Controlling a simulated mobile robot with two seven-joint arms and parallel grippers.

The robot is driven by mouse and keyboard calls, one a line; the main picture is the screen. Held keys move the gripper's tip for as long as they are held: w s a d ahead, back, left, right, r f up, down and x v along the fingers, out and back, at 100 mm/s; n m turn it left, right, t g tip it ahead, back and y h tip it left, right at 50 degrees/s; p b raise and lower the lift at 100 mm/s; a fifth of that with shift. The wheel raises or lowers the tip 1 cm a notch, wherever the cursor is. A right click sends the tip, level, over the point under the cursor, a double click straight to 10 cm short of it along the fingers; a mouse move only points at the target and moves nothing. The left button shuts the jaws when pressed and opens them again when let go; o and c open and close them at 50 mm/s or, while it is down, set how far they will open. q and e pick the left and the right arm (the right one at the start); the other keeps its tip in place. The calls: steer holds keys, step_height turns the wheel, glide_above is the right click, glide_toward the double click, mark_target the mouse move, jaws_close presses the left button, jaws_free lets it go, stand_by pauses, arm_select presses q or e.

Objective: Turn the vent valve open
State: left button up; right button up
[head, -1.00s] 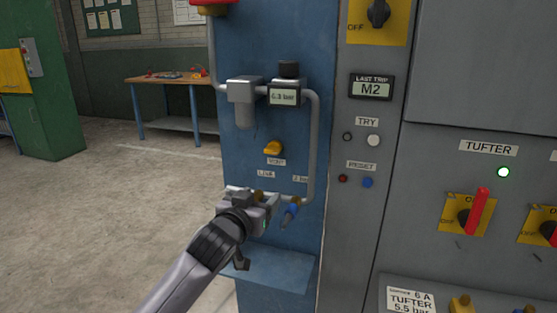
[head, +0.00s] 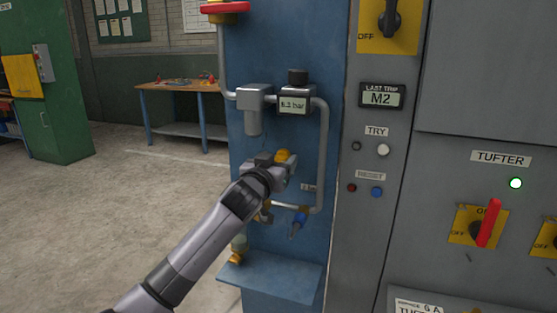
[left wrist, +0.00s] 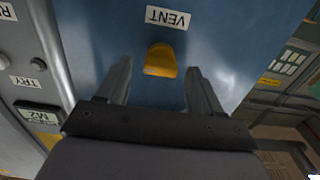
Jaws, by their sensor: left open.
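The vent valve is a yellow knob (head: 283,155) on the blue panel, below the pressure gauge. In the left wrist view the yellow knob (left wrist: 160,60) sits between my fingers, beside a VENT label (left wrist: 168,17) that appears upside down. My left gripper (head: 280,168) is at the knob and covers its lower part and label in the head view. In the left wrist view my left gripper (left wrist: 158,84) is open, one finger on each side of the knob, with visible gaps. I cannot tell how far the knob is turned. My right gripper is not in view.
Grey pipe (head: 325,150) runs around the valve on the right. The gauge (head: 294,103) reads about 6 bar. A blue-handled valve (head: 299,222) sits below, above a blue shelf (head: 270,278). A grey control cabinet (head: 465,90) stands right; open floor lies left.

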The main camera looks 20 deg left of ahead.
arm_select(q)
steer(key=shift+w, duration=0.5)
steer(key=c, duration=1.1)
steer(key=shift+o, duration=0.2)
